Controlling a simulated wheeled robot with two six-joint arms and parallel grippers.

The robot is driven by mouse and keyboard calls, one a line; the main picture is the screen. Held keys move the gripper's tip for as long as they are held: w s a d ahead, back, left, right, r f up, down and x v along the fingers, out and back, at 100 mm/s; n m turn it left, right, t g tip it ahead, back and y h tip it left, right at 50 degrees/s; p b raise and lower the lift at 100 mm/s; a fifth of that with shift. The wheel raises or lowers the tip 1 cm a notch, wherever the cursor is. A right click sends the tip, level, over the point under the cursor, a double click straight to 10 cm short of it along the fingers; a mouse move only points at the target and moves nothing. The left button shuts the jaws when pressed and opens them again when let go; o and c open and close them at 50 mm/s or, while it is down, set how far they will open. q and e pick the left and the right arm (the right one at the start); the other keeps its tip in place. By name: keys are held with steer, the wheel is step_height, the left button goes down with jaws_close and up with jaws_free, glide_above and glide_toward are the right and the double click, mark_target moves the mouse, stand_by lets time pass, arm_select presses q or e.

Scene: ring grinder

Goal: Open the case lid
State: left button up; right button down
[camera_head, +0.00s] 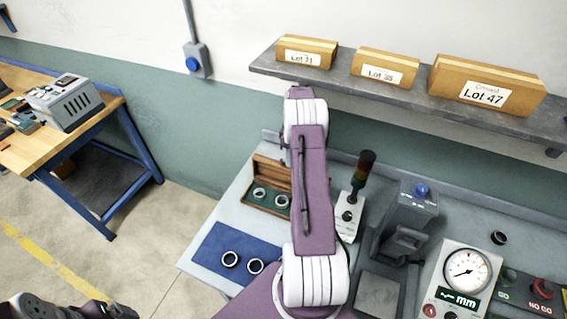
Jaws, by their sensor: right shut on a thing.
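The wooden case (246,203) stands on the grey bench left of my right arm. Its lid (271,172) is raised at the back, so the green inside shows with two rings (259,193) in it. The case's right end is hidden behind my arm. My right gripper (282,141) is mostly hidden behind its own arm, just above the raised lid. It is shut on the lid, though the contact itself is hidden. My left gripper (96,309) shows only in part at the bottom left edge, well away from the case; its jaws cannot be made out.
A blue mat (208,255) with two rings lies in front of the case. A shelf (395,92) with wooden lot boxes hangs above. A side table stands left.

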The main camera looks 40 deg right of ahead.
arm_select(q)
steer(key=shift+s+a+f+b, duration=0.2)
steer(key=shift+a+f+b, duration=0.05)
steer(key=shift+f+b, duration=0.1)
arm_select(e)
steer(key=d, duration=0.1)
steer(key=w+d, duration=0.1)
steer(key=d+f, duration=0.1)
steer(key=shift+w+d, duration=0.2)
steer(key=shift+d, duration=0.3)
steer(key=c, duration=1.5)
jaws_free()
steer(key=shift+w, duration=0.1)
steer(key=shift+w+d+f, duration=0.25)
steer(key=shift+d+f, duration=0.25)
steer(key=shift+d, duration=0.15)
arm_select(q)
steer(key=shift+w+d, duration=0.35)
steer(key=shift+d, duration=0.2)
arm_select(e)
steer(key=shift+a+r, duration=0.2)
